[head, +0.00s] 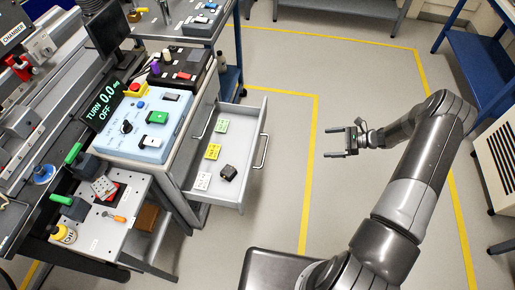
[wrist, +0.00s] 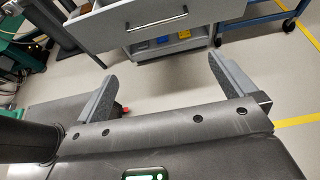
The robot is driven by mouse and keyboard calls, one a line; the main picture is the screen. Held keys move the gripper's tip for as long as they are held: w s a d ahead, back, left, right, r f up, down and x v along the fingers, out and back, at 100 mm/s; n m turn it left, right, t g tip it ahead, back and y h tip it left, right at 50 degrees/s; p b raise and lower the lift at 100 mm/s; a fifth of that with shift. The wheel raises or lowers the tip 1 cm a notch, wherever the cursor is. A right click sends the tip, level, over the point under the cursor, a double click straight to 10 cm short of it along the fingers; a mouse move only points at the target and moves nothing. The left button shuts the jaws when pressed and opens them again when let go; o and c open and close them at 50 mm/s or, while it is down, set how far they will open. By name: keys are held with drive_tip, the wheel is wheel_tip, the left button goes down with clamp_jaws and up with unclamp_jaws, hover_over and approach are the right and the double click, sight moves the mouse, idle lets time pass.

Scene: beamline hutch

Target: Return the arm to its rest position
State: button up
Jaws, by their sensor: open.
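My gripper (head: 343,142) is at the end of my arm on the right of the head view. It is open and empty, with the fingers pointing left over bare floor. In the wrist view my gripper (wrist: 163,80) shows its two fingers wide apart, with nothing between them but floor. The gripper is to the right of the open drawer (head: 258,169), apart from it. My arm reaches out from the lower right of the head view and bends at the elbow.
The open drawer holds green, yellow and white labels and a black block (head: 228,172). A blue control box (head: 144,126) and a lower shelf (head: 98,232) stand left. A white slatted unit (head: 496,158) and a blue cart (head: 480,65) stand right. The middle floor is clear.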

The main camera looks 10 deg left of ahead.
drive_tip(key=shift+d+r, duration=0.2)
drive_tip(key=shift+d, duration=0.25)
